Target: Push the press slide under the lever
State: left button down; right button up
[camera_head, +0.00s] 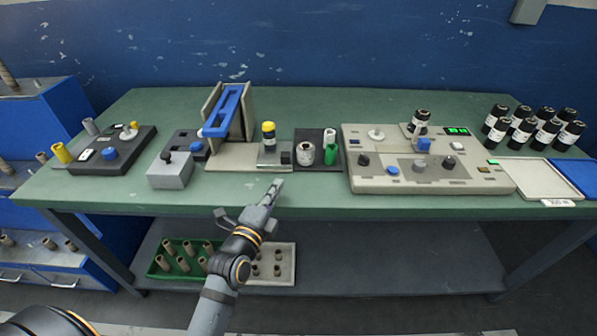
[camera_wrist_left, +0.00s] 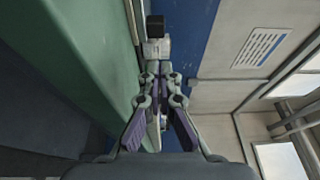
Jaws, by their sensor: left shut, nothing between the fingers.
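The press has two grey uprights and a blue lever (camera_head: 225,110) tilted up between them, left of centre on the table. A yellow-capped bottle (camera_head: 268,134) stands to its right, apart from the lever. Below the bottle is a small grey block with a dark end (camera_head: 286,158), which looks like the press slide. My left gripper (camera_head: 274,186) is shut and empty at the table's front edge, in front of the block. In the left wrist view, a grey block (camera_wrist_left: 157,49) with a dark knob lies beyond the fingers (camera_wrist_left: 158,90); contact cannot be told. My right gripper is not in view.
A grey box with a black knob (camera_head: 170,170) stands left of the press. A beige control panel (camera_head: 430,180) is further right. The table's front strip is clear.

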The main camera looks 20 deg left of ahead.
pick_arm(q)
jog(key=shift+w+d, duration=0.1)
jog(key=shift+d, duration=0.25)
jog(key=shift+w, duration=0.35)
jog(key=w+p, duration=0.1)
jog(key=w, duration=0.7)
jog(key=shift+w+d, duration=0.15)
jog(key=shift+d, duration=0.05)
jog(key=shift+w+f, duration=0.1)
jog(key=shift+w, duration=0.35)
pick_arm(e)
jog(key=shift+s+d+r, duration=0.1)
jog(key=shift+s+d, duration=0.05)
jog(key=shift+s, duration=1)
